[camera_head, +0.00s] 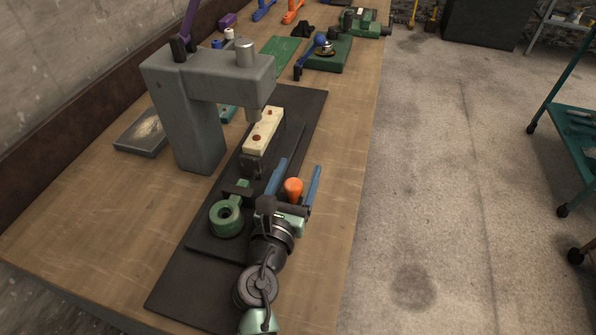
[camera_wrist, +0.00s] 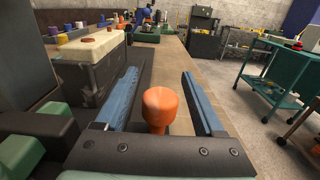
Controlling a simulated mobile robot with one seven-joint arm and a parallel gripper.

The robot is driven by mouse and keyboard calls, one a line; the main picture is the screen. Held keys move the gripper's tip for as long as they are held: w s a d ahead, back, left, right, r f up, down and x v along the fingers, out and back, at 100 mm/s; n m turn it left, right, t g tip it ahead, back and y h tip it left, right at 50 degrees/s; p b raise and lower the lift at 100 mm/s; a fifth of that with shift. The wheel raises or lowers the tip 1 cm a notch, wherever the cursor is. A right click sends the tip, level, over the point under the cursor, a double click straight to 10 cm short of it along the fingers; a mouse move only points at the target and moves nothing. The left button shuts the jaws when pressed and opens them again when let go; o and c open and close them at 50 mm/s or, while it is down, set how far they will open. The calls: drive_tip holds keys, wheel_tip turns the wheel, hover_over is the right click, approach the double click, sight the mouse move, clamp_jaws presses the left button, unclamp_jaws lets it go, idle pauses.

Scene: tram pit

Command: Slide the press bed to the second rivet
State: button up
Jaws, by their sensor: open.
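The grey press (camera_head: 180,95) stands on the bench with its ram (camera_head: 260,92) over the far end of a cream bar. The cream bar (camera_head: 264,130) sits in a black holder on the dark press bed (camera_head: 212,243). The bar carries a far red rivet (camera_head: 270,110), close to the ram, and a near rivet (camera_head: 256,138). An orange knob (camera_head: 293,188) stands at the bed's right side; it also shows in the wrist view (camera_wrist: 159,105). My gripper (camera_head: 301,165) is open, its blue fingers either side of the knob with visible gaps.
A green ring-shaped part (camera_head: 226,217) is on the bed left of my gripper. A grey tray (camera_head: 141,135) lies left of the press. Green tools (camera_head: 328,55) stand farther along the bench. The bench strip to the right is clear; a teal cart (camera_head: 570,120) stands across the floor.

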drive_tip(key=shift+w, duration=0.15)
drive_tip(key=shift+c, duration=0.2)
clamp_jaws()
idle(1.2)
